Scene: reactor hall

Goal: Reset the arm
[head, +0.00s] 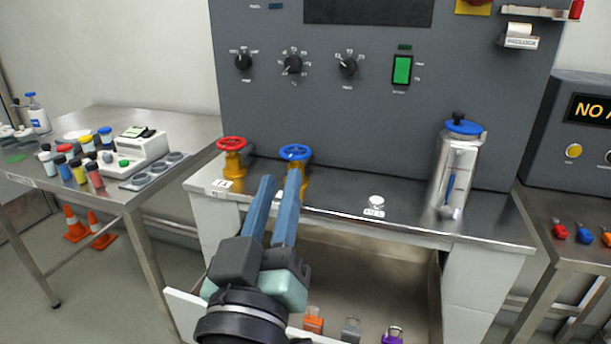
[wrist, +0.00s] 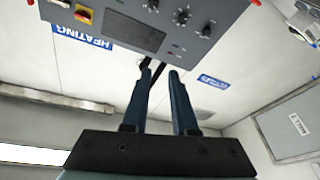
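My arm comes up from the bottom of the head view. My gripper (head: 281,176) has two long blue fingers with a clear gap between them, and nothing is held. Its fingers overlap the front of the workbench and the lower part of the blue valve (head: 295,153) in the picture; I cannot tell the distance to it. In the wrist view the gripper (wrist: 160,68) also shows parted, empty fingers, pointing up towards the control panel (wrist: 130,28) and the pale wall.
A red valve (head: 232,144) and a metal canister (head: 458,165) stand on the bench (head: 340,200). An open drawer below holds padlocks (head: 351,330). A left table (head: 130,195) carries bottles and a device. A right table (head: 560,262) holds small colored items. Cones (head: 75,223) stand on the floor.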

